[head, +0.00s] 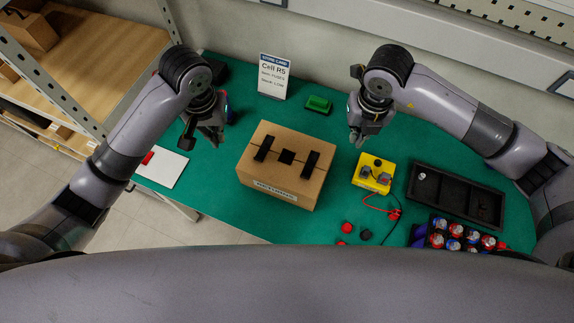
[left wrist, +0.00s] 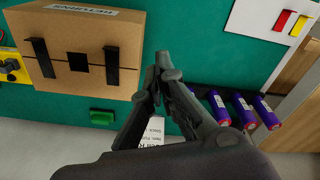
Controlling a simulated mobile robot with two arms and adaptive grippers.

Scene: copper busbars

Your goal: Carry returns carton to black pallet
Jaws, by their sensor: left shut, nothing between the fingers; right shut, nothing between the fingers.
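The returns carton (head: 280,190) is a closed brown cardboard box with black strips on top and a white label on its front side. It sits on the green table between my two arms, and it also shows at the upper left of the left wrist view (left wrist: 82,25). My left gripper (head: 216,138) is shut and empty, above the table to the left of the carton, apart from it. It also shows in the left wrist view (left wrist: 160,62). My right gripper (head: 358,142) is shut and empty, to the right of the carton. I see no black pallet clearly.
A yellow box (head: 373,173) with a red lead stands right of the carton. A black tray (head: 455,195) and several cells (head: 465,238) lie further right. A sign (head: 273,77) and a green block (head: 318,104) are behind. Wooden shelves (head: 95,45) stand at left.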

